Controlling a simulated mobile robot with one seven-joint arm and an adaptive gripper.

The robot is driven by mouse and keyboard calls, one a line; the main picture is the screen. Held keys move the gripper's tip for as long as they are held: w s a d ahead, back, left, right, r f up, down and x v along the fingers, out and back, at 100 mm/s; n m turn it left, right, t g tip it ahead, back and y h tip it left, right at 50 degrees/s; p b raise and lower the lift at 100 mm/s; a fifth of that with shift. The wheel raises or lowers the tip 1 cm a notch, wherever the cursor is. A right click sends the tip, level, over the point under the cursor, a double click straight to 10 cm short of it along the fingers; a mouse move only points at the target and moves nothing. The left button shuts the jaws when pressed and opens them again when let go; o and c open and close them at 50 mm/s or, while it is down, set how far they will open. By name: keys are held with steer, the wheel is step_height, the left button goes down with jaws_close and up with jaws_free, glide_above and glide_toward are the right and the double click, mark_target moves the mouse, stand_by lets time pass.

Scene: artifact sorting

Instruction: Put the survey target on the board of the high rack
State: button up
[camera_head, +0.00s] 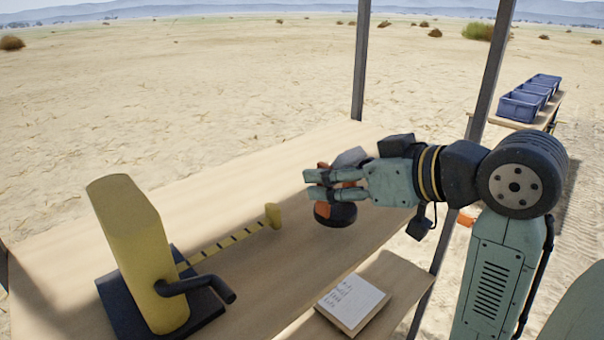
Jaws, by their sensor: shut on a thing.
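My gripper (318,185) is in the middle of the view, above the large wooden board, with its fingers pointing left. It is shut on an orange and black thing (322,211), which appears to be the survey target. An orange part shows above and below the fingers, and a round black part (342,216) hangs below them. The fingers hide its middle. I cannot tell whether its underside touches the board. The large wooden board (290,165) has dark posts at its far edge; I cannot tell whether it belongs to the high rack.
A tall yellow block (140,250) with a black crank handle (200,288) stands on a dark base at the left. A marked yellow strip (228,242) runs from it to a small yellow end piece (273,215). A notepad (352,302) lies on a smaller board. Blue crates (522,106) stand far right.

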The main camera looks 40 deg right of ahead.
steer(key=shift+d+f+p+x, duration=0.2)
steer(key=shift+p+x, duration=0.2)
steer(key=shift+x, duration=1.05)
steer(key=shift+d+f+p+x, duration=0.1)
steer(key=shift+d+p+x, duration=0.2)
steer(key=shift+x, duration=1.2)
steer(key=shift+d+f+p+x, duration=0.1)
steer(key=shift+p+x, duration=0.35)
steer(key=shift+x, duration=1)
steer(key=shift+s, duration=0.1)
steer(key=shift+f, duration=0.15)
steer(key=o, duration=1.4)
steer(key=shift+s+r, duration=0.1)
steer(key=shift+r, duration=0.1)
steer(key=b+v, duration=0.2)
steer(key=v, duration=0.9)
steer(key=shift+s+r+b, duration=0.1)
steer(key=shift+s+b, duration=0.25)
steer(key=shift+s, duration=0.05)
